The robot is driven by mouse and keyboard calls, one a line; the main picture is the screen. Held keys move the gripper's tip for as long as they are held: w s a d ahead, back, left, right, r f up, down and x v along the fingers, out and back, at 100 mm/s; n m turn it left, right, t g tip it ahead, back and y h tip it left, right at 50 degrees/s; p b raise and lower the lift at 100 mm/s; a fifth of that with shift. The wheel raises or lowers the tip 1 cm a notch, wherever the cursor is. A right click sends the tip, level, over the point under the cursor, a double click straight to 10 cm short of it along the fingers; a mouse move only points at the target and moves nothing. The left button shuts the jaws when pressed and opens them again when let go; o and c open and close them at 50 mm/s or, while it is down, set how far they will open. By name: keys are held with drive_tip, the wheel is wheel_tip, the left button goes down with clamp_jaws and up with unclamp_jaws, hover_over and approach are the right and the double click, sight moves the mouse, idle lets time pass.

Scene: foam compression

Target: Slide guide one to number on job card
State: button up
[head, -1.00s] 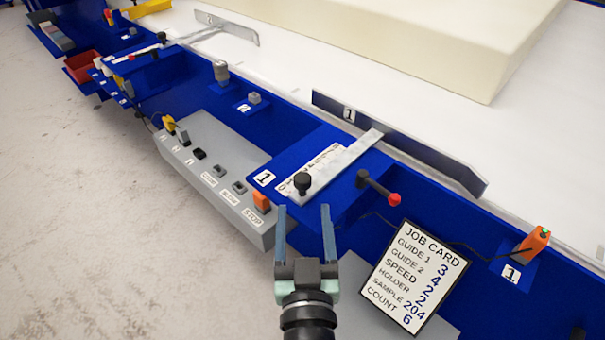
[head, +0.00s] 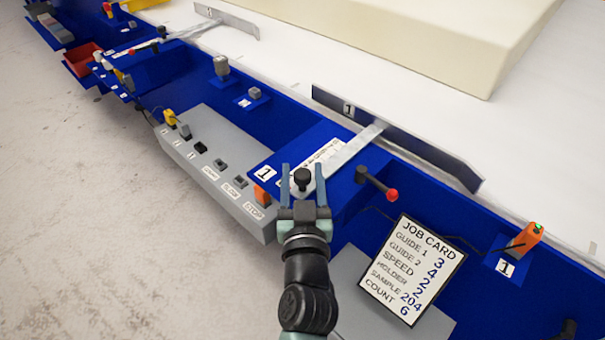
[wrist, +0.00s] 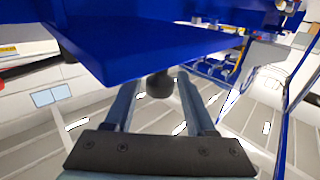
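Guide one is a dark plate marked 1 (head: 395,138) standing on the white bed, joined to a pale metal bar (head: 345,158) that lies across a blue block with a number scale (head: 318,160). A black knob (head: 302,178) stands at the bar's near end. My gripper (head: 302,172) is open, one finger on each side of the knob in the head view. In the wrist view a dark round knob (wrist: 159,85) shows between the open fingers; contact cannot be told. The job card (head: 412,270) reads guide 1: 3.
A red-tipped lever (head: 378,186) sticks out right of the bar. A grey control panel (head: 215,170) with several switches lies to the left. A large foam block (head: 420,40) rests on the bed. An orange device (head: 527,238) stands at the right.

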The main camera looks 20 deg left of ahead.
clamp_jaws()
idle(1.2)
